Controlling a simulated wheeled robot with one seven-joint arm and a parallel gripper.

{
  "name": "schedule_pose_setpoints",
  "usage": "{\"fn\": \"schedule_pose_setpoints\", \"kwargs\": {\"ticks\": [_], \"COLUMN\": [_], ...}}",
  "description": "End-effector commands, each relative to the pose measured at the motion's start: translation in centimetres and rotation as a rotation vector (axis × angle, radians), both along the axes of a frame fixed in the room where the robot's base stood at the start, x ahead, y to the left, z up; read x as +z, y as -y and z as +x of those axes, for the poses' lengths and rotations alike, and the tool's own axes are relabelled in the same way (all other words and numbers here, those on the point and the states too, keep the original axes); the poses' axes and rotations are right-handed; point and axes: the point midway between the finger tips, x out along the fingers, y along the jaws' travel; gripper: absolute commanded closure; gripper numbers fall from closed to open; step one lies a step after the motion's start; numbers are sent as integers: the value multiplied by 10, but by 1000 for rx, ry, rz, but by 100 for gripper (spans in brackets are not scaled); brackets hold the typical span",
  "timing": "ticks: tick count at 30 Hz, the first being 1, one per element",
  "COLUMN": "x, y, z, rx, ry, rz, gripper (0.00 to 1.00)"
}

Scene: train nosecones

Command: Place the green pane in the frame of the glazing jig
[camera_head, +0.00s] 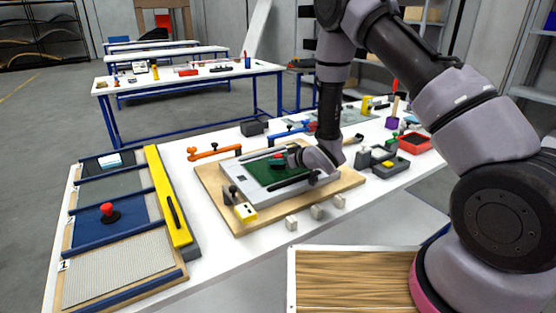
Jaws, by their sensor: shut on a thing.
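The glazing jig (242,212) is a wooden board with a raised light grey frame (252,198), lying on the white table. The green pane (262,172) lies over the opening of the frame and looks roughly flat. I cannot tell if it is seated inside or rests just above. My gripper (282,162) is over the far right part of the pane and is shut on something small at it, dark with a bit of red. The contact is too small to see clearly. My wrist hides the pane's right side.
A rack at the left holds several panels, a blue one with a red knob (107,210), and a yellow bar (166,196). An orange clamp (215,152) lies behind the jig. Small grey blocks (316,212) stand in front. A red tray (415,142) is at the right.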

Motion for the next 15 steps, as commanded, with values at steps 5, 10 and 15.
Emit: {"fn": "schedule_pose_setpoints", "kwargs": {"ticks": [5, 10, 15], "x": [-1, -1, 6], "y": [0, 0, 0], "z": [0, 0, -1], "rx": [0, 0, 1], "ry": [-1, -2, 0], "rz": [-1, -2, -1], "gripper": [31, 31, 31]}}
